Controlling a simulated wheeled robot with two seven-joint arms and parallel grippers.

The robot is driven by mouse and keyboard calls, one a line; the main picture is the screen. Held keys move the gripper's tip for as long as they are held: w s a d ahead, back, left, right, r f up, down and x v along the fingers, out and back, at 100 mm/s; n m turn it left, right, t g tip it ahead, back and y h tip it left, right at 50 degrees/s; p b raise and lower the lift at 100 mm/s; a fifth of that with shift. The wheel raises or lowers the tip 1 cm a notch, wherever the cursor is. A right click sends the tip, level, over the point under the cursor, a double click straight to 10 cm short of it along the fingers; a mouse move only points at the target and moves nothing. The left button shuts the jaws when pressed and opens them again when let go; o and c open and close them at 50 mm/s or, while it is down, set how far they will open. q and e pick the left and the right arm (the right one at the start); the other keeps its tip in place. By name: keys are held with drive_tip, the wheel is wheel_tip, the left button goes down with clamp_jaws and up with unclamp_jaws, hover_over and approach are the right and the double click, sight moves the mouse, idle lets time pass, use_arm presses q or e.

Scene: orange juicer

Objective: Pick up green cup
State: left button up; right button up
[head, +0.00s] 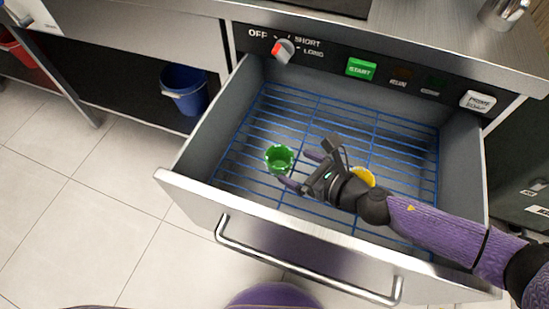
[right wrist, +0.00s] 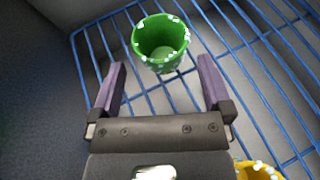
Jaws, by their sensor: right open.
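The green cup (head: 279,158) stands on the blue wire rack (head: 248,130) inside the open drawer, left of the middle. My right gripper (head: 299,170) reaches into the drawer from the right and is open, its fingers pointing at the cup from the right. In the right wrist view the green cup (right wrist: 161,42) is just beyond the two purple fingertips (right wrist: 161,65), roughly centred between them. Its open top and pale spots show. Nothing is between the fingers. My left gripper is not in view.
A yellow cup (head: 362,176) is partly hidden behind my right gripper; it also shows in the wrist view (right wrist: 256,170). The drawer's front wall (head: 200,198) and sides surround the rack. A blue bucket (head: 185,90) stands on a shelf at left. Control panel buttons (head: 361,69) line the back.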

sight(271, 154)
drive_tip(key=b+x, duration=0.2)
drive_tip(key=x, duration=0.3)
drive_tip(key=shift+a+f, duration=0.1)
drive_tip(key=shift+f, duration=0.15)
drive_tip(key=shift+w+a, duration=0.3)
drive_tip(key=shift+w, duration=0.05)
drive_tip(key=shift+r, duration=0.1)
drive_tip(key=shift+c, duration=0.5)
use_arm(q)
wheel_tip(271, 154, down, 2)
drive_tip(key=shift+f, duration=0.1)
use_arm(e)
drive_tip(key=c, duration=0.8)
